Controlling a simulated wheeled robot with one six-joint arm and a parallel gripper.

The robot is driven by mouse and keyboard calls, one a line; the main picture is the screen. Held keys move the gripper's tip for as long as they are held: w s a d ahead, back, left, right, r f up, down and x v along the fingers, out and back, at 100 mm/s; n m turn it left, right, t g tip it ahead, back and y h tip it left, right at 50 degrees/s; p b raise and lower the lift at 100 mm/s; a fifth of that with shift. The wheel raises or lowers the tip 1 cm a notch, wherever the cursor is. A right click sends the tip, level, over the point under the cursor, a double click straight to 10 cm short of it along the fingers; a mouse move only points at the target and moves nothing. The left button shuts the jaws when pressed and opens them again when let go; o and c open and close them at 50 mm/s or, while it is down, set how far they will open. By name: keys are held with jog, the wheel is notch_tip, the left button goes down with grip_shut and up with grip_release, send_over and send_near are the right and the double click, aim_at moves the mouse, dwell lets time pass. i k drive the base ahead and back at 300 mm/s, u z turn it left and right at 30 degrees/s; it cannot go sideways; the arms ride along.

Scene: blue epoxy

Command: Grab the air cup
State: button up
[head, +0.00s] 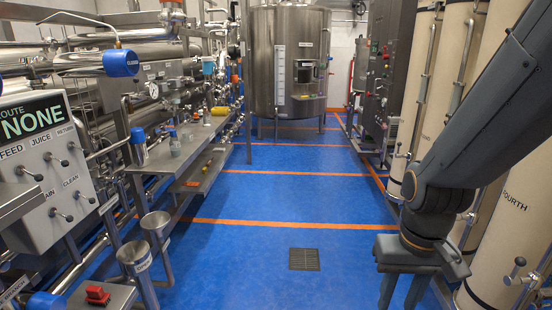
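Two steel cup-like vessels stand at the lower left on pipes. The nearer cup (134,255) has a small pale label that I cannot read. The farther cup (156,222) is just behind it, a little to the right. I cannot tell which one, if either, is the air cup. My gripper (402,297) hangs at the lower right, pointing down over the blue floor. Its fingers are apart with floor visible between them, and it is empty. It is far to the right of both cups, across the aisle.
A control panel (42,165) with levers and a red switch (97,294) are at the left. Shelves with pipes, valves and small bottles (174,143) line the left side. A large steel tank (290,65) stands at the back. Cream columns (510,200) line the right. The middle floor is clear around a drain grate (303,259).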

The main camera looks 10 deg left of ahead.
aim_at(187, 136)
jog(key=u, duration=0.1)
jog(key=i, duration=1.7)
jog(key=u, duration=0.8)
jog(key=i, duration=1.85)
jog(key=u, duration=0.8)
jog(key=i, duration=0.65)
jog(key=u, duration=0.15)
